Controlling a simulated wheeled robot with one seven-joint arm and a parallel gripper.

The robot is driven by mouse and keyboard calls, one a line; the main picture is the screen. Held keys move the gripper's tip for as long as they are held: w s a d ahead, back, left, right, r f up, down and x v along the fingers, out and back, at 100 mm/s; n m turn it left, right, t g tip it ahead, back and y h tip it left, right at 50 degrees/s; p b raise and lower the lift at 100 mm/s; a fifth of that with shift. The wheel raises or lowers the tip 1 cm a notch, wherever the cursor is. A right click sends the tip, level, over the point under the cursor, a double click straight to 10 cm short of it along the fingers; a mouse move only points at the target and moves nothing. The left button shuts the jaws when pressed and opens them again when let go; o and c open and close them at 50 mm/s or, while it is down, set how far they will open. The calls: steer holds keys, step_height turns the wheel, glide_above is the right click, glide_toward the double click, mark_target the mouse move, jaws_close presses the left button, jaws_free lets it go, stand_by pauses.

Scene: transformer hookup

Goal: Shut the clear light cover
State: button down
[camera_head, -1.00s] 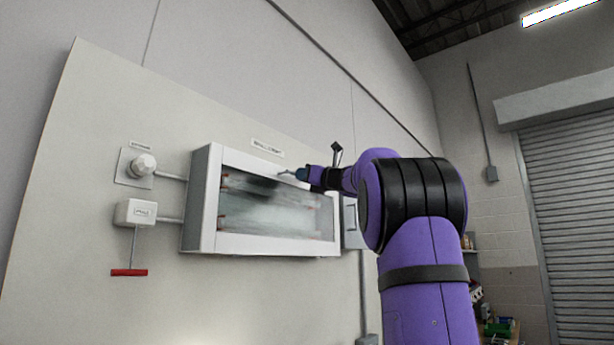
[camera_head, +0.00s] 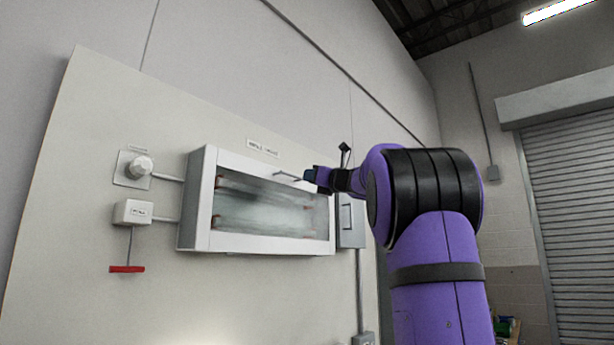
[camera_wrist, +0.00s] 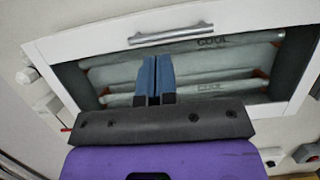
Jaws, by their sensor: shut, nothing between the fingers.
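The light box on the wall has a clear cover in a white frame (camera_head: 270,246); the cover lies over the front of the box, with tubes visible behind the pane. Whether it sits fully flush I cannot tell. Its metal bar handle (camera_head: 287,176) is on the upper part of the frame, and the handle also shows in the wrist view (camera_wrist: 170,35). My gripper (camera_head: 308,176) is at the upper right of the cover, near the handle's right end. In the wrist view its blue fingers (camera_wrist: 155,75) are together and empty, in front of the pane and below the handle.
A white knob (camera_head: 140,167) and a pull switch (camera_head: 133,212) with a red handle (camera_head: 127,269) are left of the box. A grey box (camera_head: 350,222) is right of it. A roller door (camera_head: 575,200) stands far right.

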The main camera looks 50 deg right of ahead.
steer(key=r+v, duration=0.1)
steer(key=v, duration=0.7)
steer(key=shift+s, duration=0.3)
steer(key=shift+d, duration=0.1)
steer(key=s+a+f+n+g+y, duration=0.25)
steer(key=a+f+n+g, duration=0.75)
steer(key=a+f+n, duration=1.05)
steer(key=s+a+f+n+g+h, duration=0.1)
steer(key=s+a+f+n, duration=0.3)
steer(key=f, duration=0.4)
steer(key=s+a+f+n+g+h, duration=0.2)
steer(key=s+a+f+n+g, duration=0.1)
steer(key=s+a+f+n, duration=0.2)
steer(key=s+a+f+n+g+h, duration=0.1)
steer(key=s+a+f+n, duration=0.3)
steer(key=s+f, duration=0.4)
step_height(320, 180, down, 4)
steer(key=shift+a+f+n+g, duration=0.15)
steer(key=shift+a+n+g, duration=0.2)
steer(key=shift+n+g, duration=0.35)
